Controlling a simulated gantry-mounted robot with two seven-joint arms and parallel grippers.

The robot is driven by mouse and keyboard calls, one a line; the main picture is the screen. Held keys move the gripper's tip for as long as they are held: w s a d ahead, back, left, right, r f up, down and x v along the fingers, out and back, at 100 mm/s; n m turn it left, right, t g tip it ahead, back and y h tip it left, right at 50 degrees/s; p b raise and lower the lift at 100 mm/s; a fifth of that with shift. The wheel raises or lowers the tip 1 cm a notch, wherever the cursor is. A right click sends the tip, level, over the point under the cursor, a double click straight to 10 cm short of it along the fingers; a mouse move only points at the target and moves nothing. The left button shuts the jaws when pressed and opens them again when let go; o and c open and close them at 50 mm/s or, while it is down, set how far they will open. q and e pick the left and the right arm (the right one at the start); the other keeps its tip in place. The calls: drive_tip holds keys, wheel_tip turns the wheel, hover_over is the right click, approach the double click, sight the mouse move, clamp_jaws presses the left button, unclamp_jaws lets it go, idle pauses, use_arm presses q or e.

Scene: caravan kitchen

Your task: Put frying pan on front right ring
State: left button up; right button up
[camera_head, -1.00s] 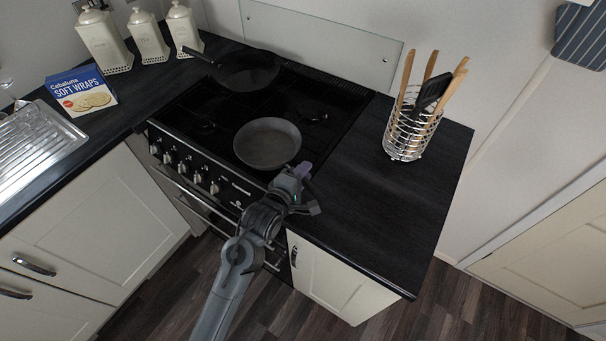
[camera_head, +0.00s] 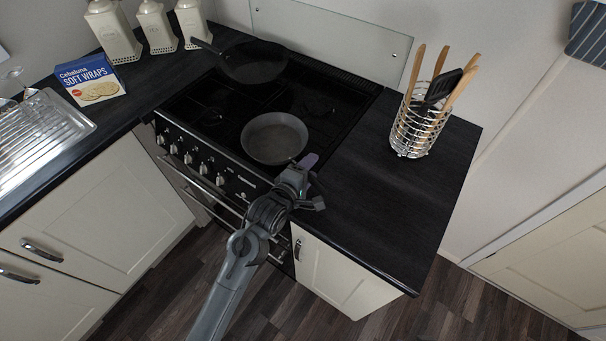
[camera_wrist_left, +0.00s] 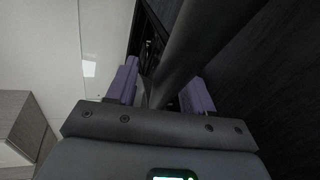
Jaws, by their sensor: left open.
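A grey frying pan (camera_head: 274,138) sits over the front right area of the black hob (camera_head: 218,121) and looks level. Its handle points toward the front edge and is mostly hidden by my left gripper (camera_head: 305,170) in the head view. In the left wrist view, the dark handle (camera_wrist_left: 203,45) runs between the purple fingers of my left gripper (camera_wrist_left: 162,86). The fingers are open around the handle; I cannot tell if either touches it. My right gripper is not in view.
A second dark pan (camera_head: 254,61) stands at the back left of the hob. A wire utensil holder (camera_head: 414,132) stands on the right worktop (camera_head: 395,205), which is otherwise clear. A wraps box (camera_head: 90,80) and white canisters (camera_head: 156,28) stand at the left.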

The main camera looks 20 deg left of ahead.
use_arm(q)
drive_tip(key=b+v, duration=0.1)
drive_tip(key=v, duration=1.1)
drive_tip(key=s+a+f+m+g+y, duration=0.1)
drive_tip(key=s+a+f+m+g, duration=0.1)
drive_tip(key=s+m, duration=0.4)
drive_tip(key=s+a+f+m+g+y, duration=0.1)
drive_tip(key=s+a+f+m+g, duration=0.2)
drive_tip(key=s, duration=0.6)
drive_tip(key=s+a+f+m+g+y, duration=0.1)
drive_tip(key=s+a+f+m+g, duration=0.1)
drive_tip(key=s+f+m+g, duration=0.3)
drive_tip(key=s+f+m, duration=0.3)
drive_tip(key=f+m, duration=0.1)
drive_tip(key=shift+a+g+y, duration=0.3)
drive_tip(key=shift+a+y, duration=0.1)
wheel_tip(320, 180, up, 11)
drive_tip(key=p, duration=1.1)
drive_tip(key=shift+r, duration=0.2)
drive_tip(key=shift+f, duration=0.15)
drive_tip(key=shift+o, duration=0.6)
